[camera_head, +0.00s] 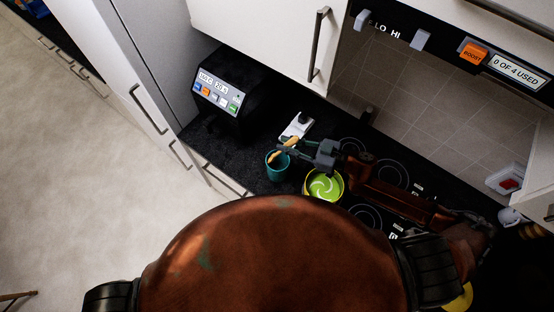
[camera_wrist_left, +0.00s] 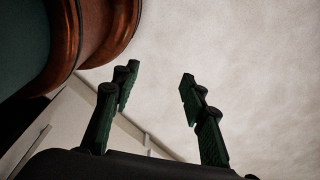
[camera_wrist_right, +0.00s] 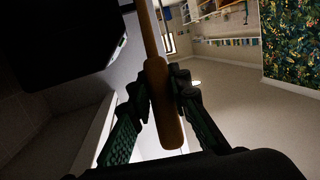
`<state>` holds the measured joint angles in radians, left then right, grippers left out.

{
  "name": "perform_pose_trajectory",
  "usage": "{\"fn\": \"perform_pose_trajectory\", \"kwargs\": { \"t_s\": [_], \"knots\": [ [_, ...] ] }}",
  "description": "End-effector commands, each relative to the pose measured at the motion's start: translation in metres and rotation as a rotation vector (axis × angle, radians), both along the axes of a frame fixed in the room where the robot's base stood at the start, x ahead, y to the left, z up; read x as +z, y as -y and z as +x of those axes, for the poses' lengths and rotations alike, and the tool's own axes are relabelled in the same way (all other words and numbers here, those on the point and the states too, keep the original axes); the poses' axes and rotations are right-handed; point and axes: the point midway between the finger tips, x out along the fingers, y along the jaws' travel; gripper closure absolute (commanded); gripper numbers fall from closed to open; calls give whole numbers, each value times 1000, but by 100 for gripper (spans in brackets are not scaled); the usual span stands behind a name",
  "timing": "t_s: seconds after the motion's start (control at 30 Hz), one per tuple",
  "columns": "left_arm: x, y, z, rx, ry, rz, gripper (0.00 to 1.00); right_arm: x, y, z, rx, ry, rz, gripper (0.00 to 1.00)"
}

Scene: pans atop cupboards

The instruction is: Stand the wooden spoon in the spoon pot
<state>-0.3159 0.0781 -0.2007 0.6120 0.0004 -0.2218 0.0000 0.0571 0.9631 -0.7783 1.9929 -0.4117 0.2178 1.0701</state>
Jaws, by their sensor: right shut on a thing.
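The wooden spoon (camera_head: 291,143) is held in my right gripper (camera_head: 296,148), just above and behind the spoon pot in the head view. In the right wrist view the spoon's handle (camera_wrist_right: 164,105) runs up between the two fingers (camera_wrist_right: 163,92), which are shut on it. The teal spoon pot (camera_head: 278,170) stands on the dark worktop, left of a yellow pan. The spoon's lower end looks close to the pot's rim; I cannot tell whether any of it is inside. My left gripper (camera_wrist_left: 158,95) is open and empty over the floor in the left wrist view.
A black appliance (camera_head: 225,95) stands at the back left of the worktop. A small white device (camera_head: 297,127) lies behind the pot. Cupboards (camera_head: 265,38) hang above.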

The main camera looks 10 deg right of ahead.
Motion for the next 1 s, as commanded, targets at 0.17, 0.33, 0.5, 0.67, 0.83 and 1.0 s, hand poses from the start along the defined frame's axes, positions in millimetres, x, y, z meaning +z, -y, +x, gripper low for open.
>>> {"fn": "perform_pose_trajectory", "kwargs": {
  "t_s": [0.17, 0.33, 0.5, 0.67, 0.83, 1.0],
  "knots": [
    [-2, -2, 2, -2, 0, 2, 60, -5, 2, 3, -4, 0, 0, 100],
    [-8, 0, 38, -10, 45, -1, 60, -13, 5, 2, -11, 0, 0, 100],
    [-26, 0, 34, -9, 41, 0, 60, -29, 6, 2, -13, 1, 0, 100],
    [-48, -1, 17, -4, 20, 1, 60, -47, 5, 2, -11, 1, 0, 100],
    [-65, -1, 16, -4, 18, 1, 60, -61, 4, 2, -10, 1, 0, 100],
    [-70, -1, 15, -4, 17, 1, 60, -65, 4, 2, -9, 0, 0, 100]
  ]
}}
